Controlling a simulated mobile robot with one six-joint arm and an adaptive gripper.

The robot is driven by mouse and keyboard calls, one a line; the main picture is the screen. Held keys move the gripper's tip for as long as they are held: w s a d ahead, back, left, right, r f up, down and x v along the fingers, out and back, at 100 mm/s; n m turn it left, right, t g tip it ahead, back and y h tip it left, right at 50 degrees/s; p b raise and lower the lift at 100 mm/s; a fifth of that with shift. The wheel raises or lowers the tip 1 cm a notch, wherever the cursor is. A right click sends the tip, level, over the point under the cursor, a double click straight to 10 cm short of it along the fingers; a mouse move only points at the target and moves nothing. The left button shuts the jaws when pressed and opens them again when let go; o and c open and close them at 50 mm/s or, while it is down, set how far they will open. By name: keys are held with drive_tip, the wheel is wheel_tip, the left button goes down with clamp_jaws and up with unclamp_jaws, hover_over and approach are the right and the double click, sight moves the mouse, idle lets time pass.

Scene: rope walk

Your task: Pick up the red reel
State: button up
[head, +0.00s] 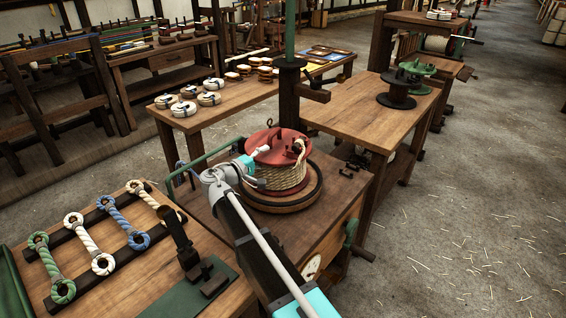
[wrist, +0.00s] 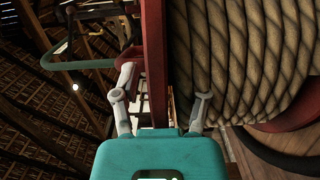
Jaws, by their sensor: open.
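The red reel (head: 277,143), wound with thick tan rope (head: 290,178), lies flat on a round, dark-rimmed wooden turntable (head: 275,203) on a bench. My gripper (head: 259,153) is at the reel's left side, at the edge of its upper flange. In the wrist view, the reel's red flange (wrist: 155,65) runs between the two fingers of my open gripper (wrist: 164,84). One finger is on the flange's outer face and the other is on the rope side. I cannot tell whether either finger touches. My arm hides part of the turntable.
A dark post (head: 289,95) stands just behind the reel. A green rail (head: 205,160) is to the left. Looped rope samples (head: 102,257) lie on the front-left bench. A dark spool (head: 397,91) stands on the right table. Open floor lies at right.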

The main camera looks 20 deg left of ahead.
idle(0.3)
clamp_jaws()
idle(0.3)
